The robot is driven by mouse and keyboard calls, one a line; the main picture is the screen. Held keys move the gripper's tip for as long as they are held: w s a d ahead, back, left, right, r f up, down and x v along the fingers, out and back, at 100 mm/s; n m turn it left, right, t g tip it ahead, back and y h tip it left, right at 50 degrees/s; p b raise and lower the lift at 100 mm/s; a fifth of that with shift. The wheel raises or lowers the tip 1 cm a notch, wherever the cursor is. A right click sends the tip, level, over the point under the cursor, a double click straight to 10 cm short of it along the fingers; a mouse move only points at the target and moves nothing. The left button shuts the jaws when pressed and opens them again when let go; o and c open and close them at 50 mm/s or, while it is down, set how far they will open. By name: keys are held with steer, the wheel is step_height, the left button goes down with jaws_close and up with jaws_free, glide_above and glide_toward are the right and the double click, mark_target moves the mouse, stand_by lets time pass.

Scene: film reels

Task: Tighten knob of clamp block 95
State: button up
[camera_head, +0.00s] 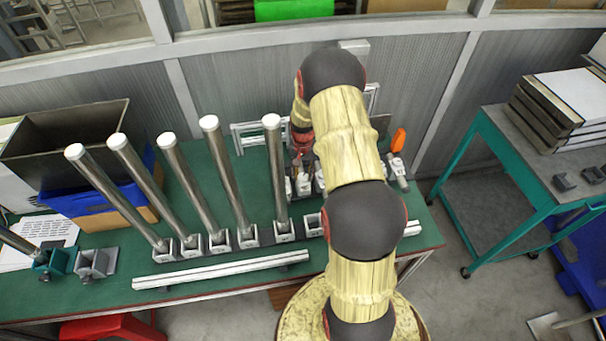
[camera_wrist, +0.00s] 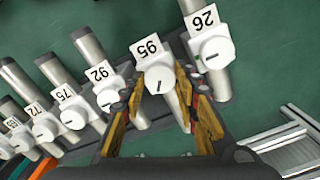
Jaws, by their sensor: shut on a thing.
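The clamp block labelled 95 (camera_wrist: 150,47) is in the middle of the wrist view, with its white round knob (camera_wrist: 158,80) facing the camera. A short dark slot shows on the knob face. My gripper (camera_wrist: 160,76) has one yellow-and-black finger on each side of this knob and is shut on it. In the head view my gripper (camera_head: 300,158) is over the back right part of the green table, partly hidden by my arm. The small clamp blocks (camera_head: 303,186) beneath it are too small to read there.
Tall metal posts (camera_head: 228,180) stand left of my arm. A metal rail (camera_head: 220,272) lies along the table front. An orange-handled tool (camera_head: 398,140) is at right.

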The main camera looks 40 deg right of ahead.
mark_target(303, 176)
steer(key=m, duration=0.5)
steer(key=shift+m, duration=0.3)
steer(key=m, duration=0.5)
steer(key=shift+w, duration=0.1)
steer(key=shift+m, duration=0.3)
steer(key=o, duration=1.1)
steer(key=shift+o, duration=0.2)
step_height(303, 176, up, 12)
stand_by(0.4)
